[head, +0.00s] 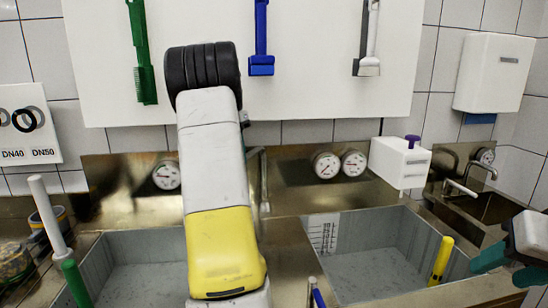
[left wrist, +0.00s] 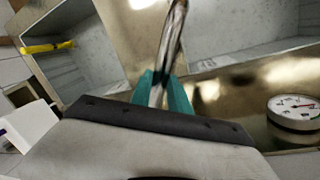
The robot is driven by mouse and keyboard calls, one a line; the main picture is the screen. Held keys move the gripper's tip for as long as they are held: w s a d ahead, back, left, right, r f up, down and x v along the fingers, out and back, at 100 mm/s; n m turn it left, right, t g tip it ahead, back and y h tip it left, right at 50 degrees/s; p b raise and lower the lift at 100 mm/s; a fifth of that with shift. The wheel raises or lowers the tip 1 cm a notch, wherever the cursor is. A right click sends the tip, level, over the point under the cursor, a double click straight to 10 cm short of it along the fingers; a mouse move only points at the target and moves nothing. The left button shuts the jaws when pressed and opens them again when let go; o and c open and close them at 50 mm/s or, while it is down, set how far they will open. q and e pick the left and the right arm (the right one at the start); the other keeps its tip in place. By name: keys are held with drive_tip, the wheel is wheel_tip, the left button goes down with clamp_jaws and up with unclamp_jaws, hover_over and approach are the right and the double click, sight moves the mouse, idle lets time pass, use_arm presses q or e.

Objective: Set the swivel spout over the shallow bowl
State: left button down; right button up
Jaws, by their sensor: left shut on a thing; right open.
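My left gripper (left wrist: 162,90) is shut on the shiny metal swivel spout (left wrist: 172,40), its teal fingers on either side of it. The spout runs away from the fingers, near the divider between two grey basins; I cannot tell exactly where its end lies. In the head view my left arm hides this gripper and most of the spout. One basin (head: 140,284) is left of my arm, the other (head: 375,275) right of it. I cannot tell for sure which is the shallow bowl. My right gripper (head: 508,266) is open and empty at the right edge.
A yellow-handled tool (head: 441,261) leans in the right basin. A white box with a purple knob (head: 400,162) stands behind it. Gauges (head: 326,165) line the back panel. A white-and-green tool (head: 52,225) stands at left. A small tap (head: 462,187) is at far right.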

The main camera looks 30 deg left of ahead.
use_arm(q)
drive_tip(key=shift+w+a+m, duration=0.1)
drive_tip(key=shift+a+m, duration=0.9)
drive_tip(key=shift+a, duration=0.55)
drive_tip(key=c, duration=1.3)
unclamp_jaws()
drive_tip(key=shift+o, duration=0.2)
wheel_tip(320, 180, up, 8)
drive_tip(key=a, duration=0.1)
drive_tip(key=shift+a+f, duration=0.2)
drive_tip(key=shift+a, duration=0.05)
drive_tip(key=shift+w, duration=0.1)
